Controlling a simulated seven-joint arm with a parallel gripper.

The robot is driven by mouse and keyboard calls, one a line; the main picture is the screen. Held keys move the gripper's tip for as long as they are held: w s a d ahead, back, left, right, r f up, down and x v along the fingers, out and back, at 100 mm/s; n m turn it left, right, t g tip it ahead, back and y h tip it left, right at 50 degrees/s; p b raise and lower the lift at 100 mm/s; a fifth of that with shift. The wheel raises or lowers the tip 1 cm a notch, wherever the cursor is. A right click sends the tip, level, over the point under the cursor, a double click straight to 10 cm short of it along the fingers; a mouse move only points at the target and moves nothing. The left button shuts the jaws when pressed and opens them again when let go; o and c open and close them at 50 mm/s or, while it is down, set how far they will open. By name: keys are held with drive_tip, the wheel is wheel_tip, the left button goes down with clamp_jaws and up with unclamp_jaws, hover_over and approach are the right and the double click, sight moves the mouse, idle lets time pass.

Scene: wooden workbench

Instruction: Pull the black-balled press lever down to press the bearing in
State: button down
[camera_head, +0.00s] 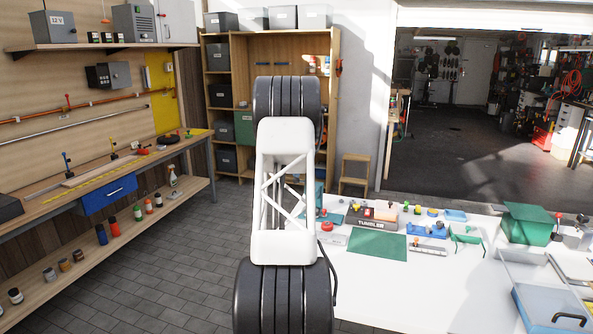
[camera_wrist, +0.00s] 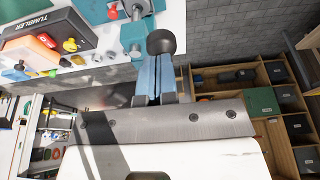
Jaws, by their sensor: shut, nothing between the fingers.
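The teal press (camera_wrist: 133,30) stands at the top of the wrist view, at the edge of the white table, with metal parts on it. The black ball (camera_wrist: 161,42) of its lever shows just beyond my fingertips. My gripper (camera_wrist: 157,62) is shut with nothing between its fingers, and its tips overlap the lower edge of the ball in the picture. I cannot tell whether they touch it. The lever rod and the bearing cannot be made out. In the head view my own arm covers most of the press, and only a teal sliver (camera_head: 319,193) shows beside it.
The white table (camera_head: 430,295) holds a tumbler box (camera_head: 371,218), a green mat (camera_head: 377,246), a green bin (camera_head: 527,223) and small coloured parts. A shelf unit (camera_head: 222,95) stands behind. Grey paved floor (camera_head: 165,265) lies left of the table.

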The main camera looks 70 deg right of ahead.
drive_tip(key=shift+a+f, duration=0.15)
drive_tip(key=shift+f, duration=0.1)
idle(0.4)
drive_tip(key=a+f+h, duration=0.3)
drive_tip(key=f, duration=0.8)
drive_tip(key=shift+f, duration=0.35)
idle(0.4)
drive_tip(key=shift+a+r, duration=0.15)
idle(0.5)
drive_tip(key=a+r, duration=0.7)
drive_tip(key=a, duration=0.4)
drive_tip(key=shift+a, duration=0.2)
idle(0.5)
idle(0.6)
